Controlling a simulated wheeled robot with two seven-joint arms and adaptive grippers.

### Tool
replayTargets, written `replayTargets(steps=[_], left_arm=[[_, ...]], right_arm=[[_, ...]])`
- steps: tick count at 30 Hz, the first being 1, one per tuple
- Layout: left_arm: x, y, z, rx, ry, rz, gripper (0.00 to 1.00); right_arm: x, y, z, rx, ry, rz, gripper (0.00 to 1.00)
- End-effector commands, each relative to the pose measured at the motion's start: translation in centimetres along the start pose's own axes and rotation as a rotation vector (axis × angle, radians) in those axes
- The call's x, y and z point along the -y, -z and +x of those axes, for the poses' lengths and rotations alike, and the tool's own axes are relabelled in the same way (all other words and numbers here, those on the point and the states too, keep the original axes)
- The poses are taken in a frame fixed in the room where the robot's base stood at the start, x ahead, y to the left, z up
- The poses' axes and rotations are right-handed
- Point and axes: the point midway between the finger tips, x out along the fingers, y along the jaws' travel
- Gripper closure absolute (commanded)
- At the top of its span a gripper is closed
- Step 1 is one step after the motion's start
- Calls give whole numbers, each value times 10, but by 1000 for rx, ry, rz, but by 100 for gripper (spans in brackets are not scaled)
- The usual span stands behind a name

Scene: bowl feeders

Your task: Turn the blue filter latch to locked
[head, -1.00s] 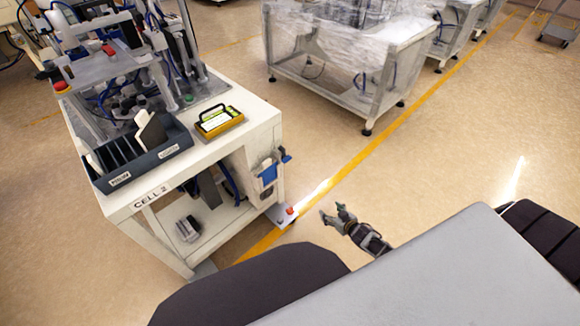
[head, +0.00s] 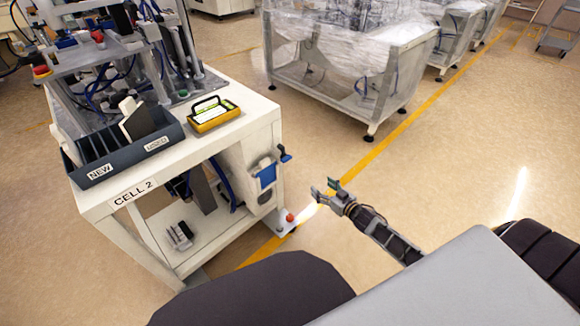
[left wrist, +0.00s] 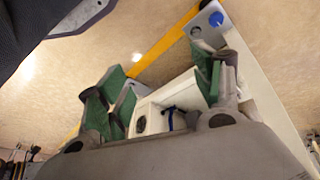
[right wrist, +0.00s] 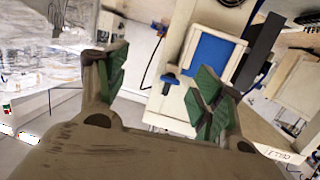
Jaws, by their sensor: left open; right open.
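The blue latch handle (head: 284,153) sticks out at the right side of the CELL 2 cart. A blue panel (head: 266,175) is just left of it. In the right wrist view the blue latch (right wrist: 170,80) is a small T-shaped handle on a pale housing, seen between the fingers, beside the blue panel (right wrist: 212,54). My left gripper (left wrist: 160,85) is open and empty, with green pads.
The CELL 2 cart (head: 128,205) carries a dark bin (head: 120,150) and a yellow-black device (head: 213,113). A red-topped knob (head: 290,218) sits low at its corner. A wrapped cart (head: 350,75) stands behind. The floor right of my right gripper is clear.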

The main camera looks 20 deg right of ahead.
Motion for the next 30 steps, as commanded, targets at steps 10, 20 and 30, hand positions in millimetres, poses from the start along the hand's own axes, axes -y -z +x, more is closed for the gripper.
replayTargets(steps=[10, 20, 30], left_arm=[[-6, 8, -14, -31, -20, 8, 34], [-11, 12, -30, -50, -32, 15, 34], [-12, 14, -34, -52, -34, 16, 34]], right_arm=[[12, 28, 14, -114, 80, -9, 32], [25, 51, 18, -185, 142, -13, 32], [27, 56, 18, -193, 150, -13, 32]])
